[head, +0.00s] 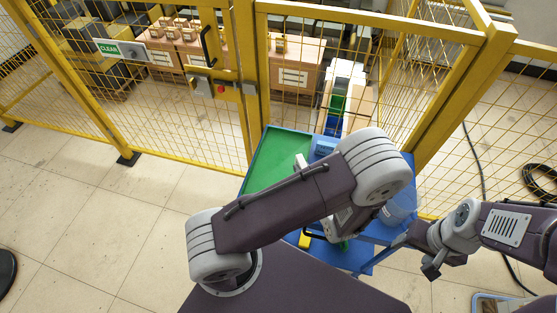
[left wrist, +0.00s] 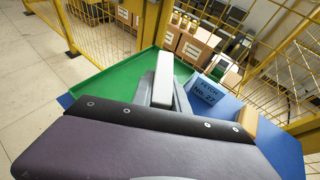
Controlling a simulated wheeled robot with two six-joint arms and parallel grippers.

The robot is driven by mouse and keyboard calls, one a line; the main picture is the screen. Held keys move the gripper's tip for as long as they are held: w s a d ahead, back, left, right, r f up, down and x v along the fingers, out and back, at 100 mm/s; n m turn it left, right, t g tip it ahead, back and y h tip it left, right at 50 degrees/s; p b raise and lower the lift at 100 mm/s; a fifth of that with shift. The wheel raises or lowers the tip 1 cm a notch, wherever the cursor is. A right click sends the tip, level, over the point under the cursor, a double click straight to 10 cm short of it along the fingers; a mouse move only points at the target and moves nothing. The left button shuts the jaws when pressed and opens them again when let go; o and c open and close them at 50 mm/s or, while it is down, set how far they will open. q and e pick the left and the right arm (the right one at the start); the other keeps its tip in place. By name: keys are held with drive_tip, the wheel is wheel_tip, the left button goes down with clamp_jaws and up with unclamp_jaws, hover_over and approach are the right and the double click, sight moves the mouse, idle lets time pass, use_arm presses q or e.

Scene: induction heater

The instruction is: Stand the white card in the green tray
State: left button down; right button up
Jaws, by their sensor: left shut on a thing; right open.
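The green tray (head: 270,160) lies on the blue table beyond my left arm, and it also shows in the left wrist view (left wrist: 118,82). My left gripper (left wrist: 163,90) is over the tray's right part, shut on a thin thing that I take to be the white card. Its pale tip also shows in the head view (head: 301,161). The card's outline cannot be told apart from the pale fingers, and my arm hides the rest. My right gripper (head: 431,269) is open and empty, right of the table and apart from the tray.
A blue sign reading No. 27 (left wrist: 206,92) is right of the tray. A yellow mesh fence (head: 180,150) stands behind the table, with boxes (head: 294,65) beyond.

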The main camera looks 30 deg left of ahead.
use_arm(q)
drive_tip(key=w+n+g+y, duration=0.1)
drive_tip(key=w, duration=1.6)
drive_tip(key=n+g+p, duration=0.1)
drive_tip(key=p, duration=0.3)
hover_over(280, 165)
drive_tip(key=shift+y, duration=0.3)
wheel_tip(280, 165, down, 7)
drive_tip(key=shift+w+r, duration=0.1)
drive_tip(key=shift+w, duration=0.05)
drive_tip(key=shift+f, duration=0.25)
drive_tip(key=shift+n, duration=0.3)
wheel_tip(280, 165, down, 4)
